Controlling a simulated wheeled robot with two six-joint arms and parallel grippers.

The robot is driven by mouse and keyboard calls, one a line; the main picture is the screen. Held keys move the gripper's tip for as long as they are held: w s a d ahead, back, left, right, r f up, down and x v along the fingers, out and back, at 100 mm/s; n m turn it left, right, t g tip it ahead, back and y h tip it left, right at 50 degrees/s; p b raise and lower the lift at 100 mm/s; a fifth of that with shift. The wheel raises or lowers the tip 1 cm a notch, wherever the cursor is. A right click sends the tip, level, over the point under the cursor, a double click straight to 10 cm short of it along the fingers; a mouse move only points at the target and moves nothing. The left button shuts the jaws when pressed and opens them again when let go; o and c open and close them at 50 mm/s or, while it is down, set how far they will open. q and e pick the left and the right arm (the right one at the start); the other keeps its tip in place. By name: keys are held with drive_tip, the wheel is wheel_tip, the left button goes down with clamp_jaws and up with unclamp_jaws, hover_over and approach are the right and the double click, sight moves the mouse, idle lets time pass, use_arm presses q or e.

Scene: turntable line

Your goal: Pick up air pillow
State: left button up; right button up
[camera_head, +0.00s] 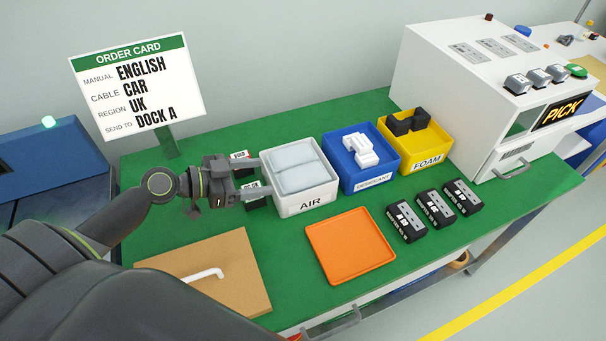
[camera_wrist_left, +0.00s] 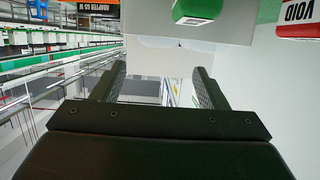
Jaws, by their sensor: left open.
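Pale grey air pillows (camera_head: 298,180) lie in the white bin marked AIR (camera_head: 309,203), near the middle of the green table. My left gripper (camera_head: 252,175) is level, open and empty, with its two fingers pointing right at the left side of this bin. The fingertips are close to the bin wall; I cannot tell whether they touch it. In the left wrist view the open jaws (camera_wrist_left: 160,82) have nothing between them. Pale rounded shapes (camera_wrist_left: 158,42) show beyond them, perhaps the pillows. My right gripper is not in view.
A blue desiccant bin (camera_head: 371,182) and a yellow foam bin (camera_head: 427,160) stand right of the AIR bin. An orange tray (camera_head: 350,246), a brown board (camera_head: 215,262) and several black devices (camera_head: 435,207) lie in front. The order card (camera_head: 140,85) stands behind my gripper.

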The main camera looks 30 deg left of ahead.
sight(294, 175)
use_arm(q)
drive_tip(key=shift+p+x, duration=0.5)
drive_tip(key=shift+x, duration=1.45)
drive_tip(key=shift+w+d+p, duration=0.3)
drive_tip(key=shift+d+p, duration=0.15)
drive_tip(key=p+x, duration=0.1)
drive_tip(key=x, duration=0.1)
drive_tip(key=shift+w+d, duration=0.2)
drive_tip(key=shift+d, duration=0.2)
drive_tip(key=shift+w+d+f, duration=0.25)
drive_tip(key=shift+d+f, duration=0.05)
drive_tip(key=shift+d, duration=0.05)
drive_tip(key=shift+f, duration=0.15)
drive_tip(key=shift+w+f, duration=0.1)
drive_tip(key=c, duration=0.7)
